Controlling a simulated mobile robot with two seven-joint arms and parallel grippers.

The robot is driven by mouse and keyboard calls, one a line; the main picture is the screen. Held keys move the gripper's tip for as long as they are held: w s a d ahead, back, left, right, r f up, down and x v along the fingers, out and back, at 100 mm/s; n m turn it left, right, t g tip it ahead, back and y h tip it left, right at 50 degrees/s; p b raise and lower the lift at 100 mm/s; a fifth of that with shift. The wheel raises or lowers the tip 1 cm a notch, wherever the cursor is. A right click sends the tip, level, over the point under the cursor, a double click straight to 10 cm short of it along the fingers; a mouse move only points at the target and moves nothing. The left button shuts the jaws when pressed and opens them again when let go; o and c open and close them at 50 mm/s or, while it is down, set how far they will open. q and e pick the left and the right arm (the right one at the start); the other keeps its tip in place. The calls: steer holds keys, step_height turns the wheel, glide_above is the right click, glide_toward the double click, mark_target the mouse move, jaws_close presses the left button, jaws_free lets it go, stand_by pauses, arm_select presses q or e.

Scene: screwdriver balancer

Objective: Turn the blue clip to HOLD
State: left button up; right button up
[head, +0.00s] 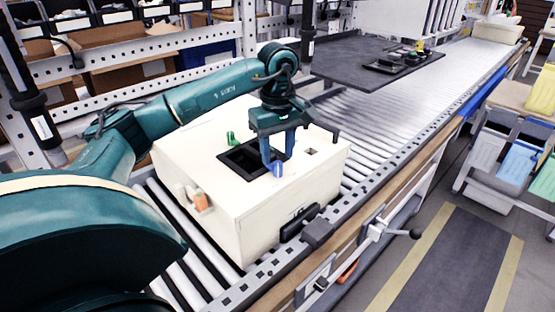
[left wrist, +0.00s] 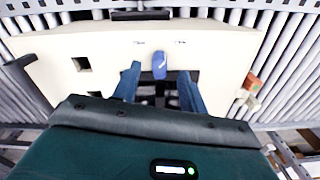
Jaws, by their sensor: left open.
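The blue clip (head: 277,170) stands at the near edge of the dark square opening in the top of a cream box (head: 240,205). In the left wrist view the blue clip (left wrist: 159,62) appears between and slightly beyond my fingertips, with no clear contact. My left gripper (head: 276,158) is open above the opening, fingers pointing down; its two blue fingers (left wrist: 160,73) flank the clip in the wrist view. Small marks lie on the box top on either side of the clip, too small to read. My right gripper is not in view.
A green clip (head: 231,139) stands at the opening's far side. An orange piece (head: 200,202) sits on the box's left side, and a black handle (head: 299,222) on its front. The box rests on a roller conveyor (head: 410,95). A dark tray (head: 375,62) stands behind.

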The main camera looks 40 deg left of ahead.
mark_target(278, 163)
arm_select(q)
step_height(278, 163, up, 10)
steer(key=p, duration=0.2)
stand_by(0.5)
